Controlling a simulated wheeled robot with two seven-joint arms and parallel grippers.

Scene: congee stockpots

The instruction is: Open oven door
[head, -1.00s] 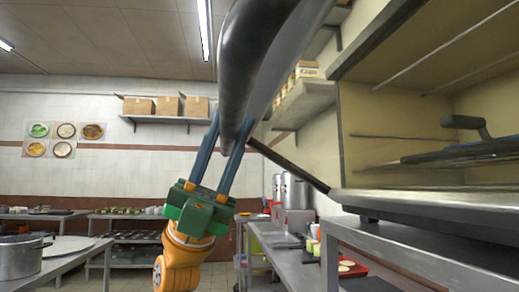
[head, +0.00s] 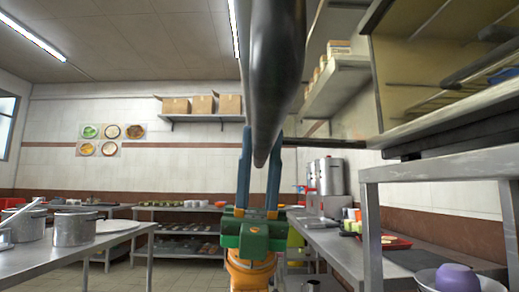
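The oven (head: 418,92) is at the upper right, its chamber open to view. Its door (head: 330,143) shows edge-on as a thin dark line, about level, reaching left from the oven's lower front edge. The thick dark door handle (head: 275,70) runs from the top of the view, close to my camera, away to my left gripper (head: 259,140). The blue fingers stand upright on either side of the handle's far part and appear shut on it; the handle partly hides them. My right gripper is not in view.
Steel pots (head: 73,228) stand on a table at the left. A wall shelf (head: 200,117) holds cardboard boxes. Floor shows between the left table and the back counter.

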